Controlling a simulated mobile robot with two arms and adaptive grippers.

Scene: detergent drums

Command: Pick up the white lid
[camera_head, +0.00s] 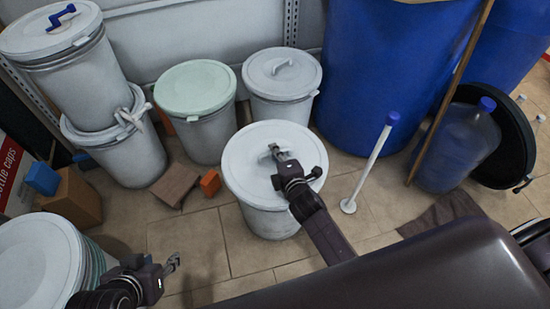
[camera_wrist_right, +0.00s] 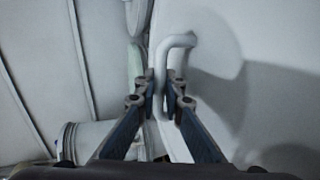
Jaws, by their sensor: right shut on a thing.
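The white lid (camera_head: 250,150) lies on a white drum (camera_head: 268,222) in the middle of the head view. I see no clear gap between the lid and the drum. My right gripper (camera_head: 276,152) is over the lid's centre and is shut on its handle. In the right wrist view, the fingers (camera_wrist_right: 162,98) close around the lower part of the pale bent handle (camera_wrist_right: 178,42), beside the lid's surface (camera_wrist_right: 235,50). My left gripper (camera_head: 174,262) hangs above the floor at the lower left, apart from the lid. Its fingers are too small to judge.
A green-lidded drum (camera_head: 194,90) and another white drum (camera_head: 282,75) stand behind. Stacked drums (camera_head: 75,65) stand at the left. A large blue drum (camera_head: 390,75) and an upright white rod (camera_head: 370,165) are to the right. Some tiled floor (camera_head: 185,240) is clear.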

